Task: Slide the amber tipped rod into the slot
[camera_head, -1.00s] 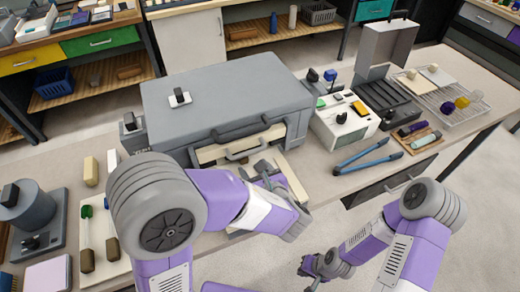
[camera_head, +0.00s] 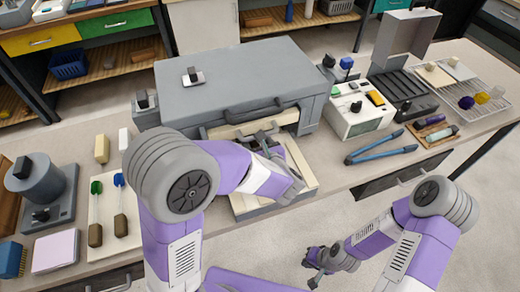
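I cannot make out the amber tipped rod or its slot with certainty. Two brown-handled tools, one green-tipped (camera_head: 96,187) and one blue-tipped (camera_head: 119,180), lie on a pale board (camera_head: 107,243) at the left. A large grey case (camera_head: 240,80) stands in the middle, with a cream tray (camera_head: 300,162) extending from its front. My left gripper (camera_head: 266,140) is over this tray, close to the case front; its wrist hides part of the tray, and its fingers are unclear. My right gripper (camera_head: 312,262) hangs low in front of the bench, apart from everything; its finger gap is too small to judge.
A white instrument (camera_head: 358,122), blue pliers (camera_head: 380,153) and a wooden tray (camera_head: 447,139) are right of the case. A wire rack (camera_head: 487,112) with purple and yellow pieces stands farther right. Clear floor lies beyond the bench's front edge.

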